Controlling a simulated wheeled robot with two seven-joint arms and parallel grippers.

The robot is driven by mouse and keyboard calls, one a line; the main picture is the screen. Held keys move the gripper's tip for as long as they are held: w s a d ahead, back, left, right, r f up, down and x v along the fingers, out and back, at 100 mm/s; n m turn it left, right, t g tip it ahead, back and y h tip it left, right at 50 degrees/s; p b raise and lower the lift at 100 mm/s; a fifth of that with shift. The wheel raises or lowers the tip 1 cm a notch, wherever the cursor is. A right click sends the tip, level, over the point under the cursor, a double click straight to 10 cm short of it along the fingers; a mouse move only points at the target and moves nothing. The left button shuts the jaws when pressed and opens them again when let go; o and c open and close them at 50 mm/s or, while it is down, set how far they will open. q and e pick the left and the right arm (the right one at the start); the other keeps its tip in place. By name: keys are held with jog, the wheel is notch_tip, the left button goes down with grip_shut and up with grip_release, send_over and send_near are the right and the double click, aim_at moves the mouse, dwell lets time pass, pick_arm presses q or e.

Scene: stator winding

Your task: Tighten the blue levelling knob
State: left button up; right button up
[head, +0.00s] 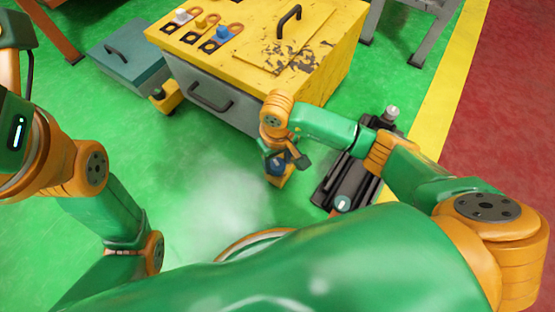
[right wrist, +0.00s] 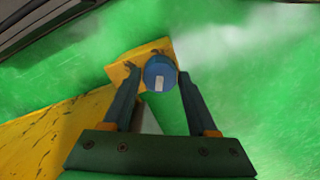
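The blue levelling knob (right wrist: 161,73) sits on a yellow foot bracket (right wrist: 124,70) low at the machine's near corner. It also shows in the head view (head: 275,167), partly covered by my right gripper. It is round, with a pale rectangular mark on top. My right gripper (head: 287,160) reaches down over it; in the right wrist view its two fingers (right wrist: 160,78) stand apart on either side of the knob. A narrow gap seems to show at the left finger; contact on the right cannot be told. My left gripper is out of view; only my left arm shows.
The yellow-topped machine (head: 333,62) with a grey drawer front stands behind the knob. White (head: 180,16), yellow (head: 201,21) and blue (head: 223,32) knobs are on its top. A teal box (head: 130,55) stands left, a dark rail unit (head: 345,175) right. Green floor is clear left of the knob.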

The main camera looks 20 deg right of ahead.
grip_shut()
jog(key=shift+m, duration=0.3)
